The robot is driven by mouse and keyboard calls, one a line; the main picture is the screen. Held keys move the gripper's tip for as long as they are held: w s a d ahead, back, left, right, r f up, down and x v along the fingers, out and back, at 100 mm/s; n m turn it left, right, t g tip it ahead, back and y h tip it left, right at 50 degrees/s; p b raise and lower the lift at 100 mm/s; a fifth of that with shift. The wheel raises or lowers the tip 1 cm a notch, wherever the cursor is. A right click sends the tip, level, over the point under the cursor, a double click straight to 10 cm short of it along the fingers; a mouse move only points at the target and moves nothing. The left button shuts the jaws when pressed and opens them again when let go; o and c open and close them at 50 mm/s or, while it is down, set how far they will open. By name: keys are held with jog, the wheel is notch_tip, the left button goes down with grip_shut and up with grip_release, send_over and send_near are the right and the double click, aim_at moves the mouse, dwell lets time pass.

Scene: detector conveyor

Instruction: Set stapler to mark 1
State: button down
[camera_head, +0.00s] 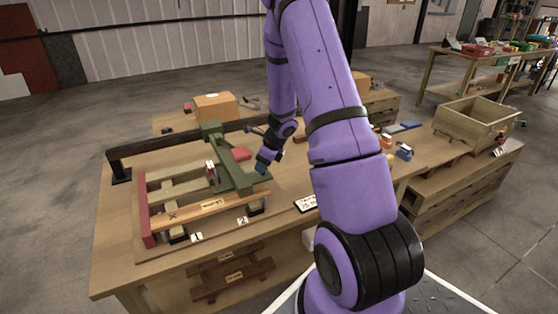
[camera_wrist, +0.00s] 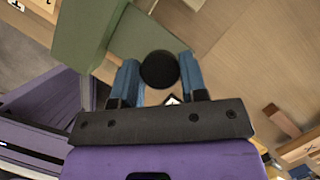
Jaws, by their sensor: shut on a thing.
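A green carriage (camera_head: 232,165), which I take to be the stapler, lies across the wooden rail frame on the bench. Its near end is at the right part of the frame. My gripper (camera_head: 262,170) is at that near end, pointing down. In the wrist view my blue fingers (camera_wrist: 156,80) are shut on a round black knob (camera_wrist: 159,69). The green body (camera_wrist: 88,32) is right beside the knob; their join is hidden.
The frame has a red end board (camera_head: 147,210) at left and a front plank (camera_head: 200,212) marked with an X. A dark beam (camera_head: 150,145) runs behind it. A cardboard box (camera_head: 215,107) stands behind. A wooden crate (camera_head: 475,122) and small coloured items are at right.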

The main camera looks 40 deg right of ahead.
jog(key=w+a, duration=0.2)
jog(key=a, duration=0.5)
jog(key=w+a, duration=0.3)
jog(key=a, duration=0.5)
jog(key=w+a, duration=0.2)
jog(key=a, duration=0.5)
jog(key=shift+w+a, duration=0.2)
jog(key=shift+a, duration=0.2)
jog(key=c, duration=0.7)
grip_release()
jog(key=shift+d, duration=0.1)
jog(key=v, duration=1)
jog(key=shift+s+r, duration=0.15)
jog(key=shift+r, duration=0.2)
